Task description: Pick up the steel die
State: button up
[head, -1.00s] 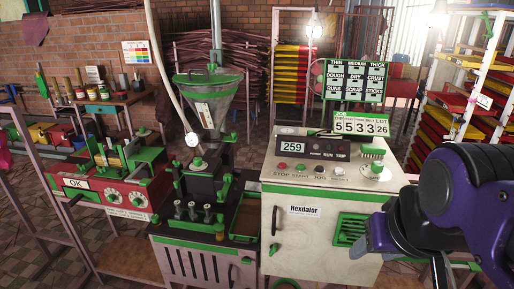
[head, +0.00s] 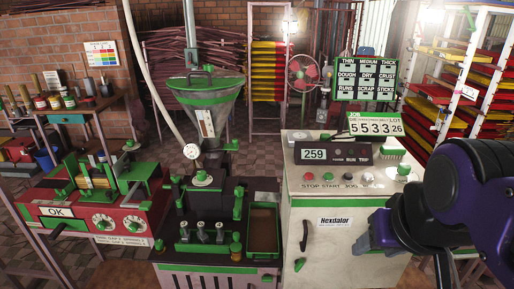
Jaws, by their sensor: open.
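Several small steel cylinders (head: 201,231) stand upright in a row in a green-edged rack on the black extruder bench, in the middle of the head view. They look like dies, but I cannot tell which one is the steel die. The black extruder (head: 206,205) rises behind them under a green-rimmed funnel (head: 205,103). My gripper (head: 364,243) is at the right, in front of the white cabinet and well to the right of the cylinders. It is dark and partly hidden by my own wrist. It is open, and I see nothing held in it.
A white control cabinet (head: 331,240) stands right of the extruder. A brown-bottomed green tray (head: 263,229) lies between the cylinders and the cabinet. A red gauge bench (head: 60,214) marked OK is at the left. Racks of coloured trays (head: 471,96) stand at the back right.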

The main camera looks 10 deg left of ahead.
aim_at(203, 239)
jog(key=i+j+z, duration=0.1)
jog(key=j, duration=0.75)
jog(key=j+z, duration=0.1)
jog(key=j, duration=0.7)
jog(key=i, duration=0.05)
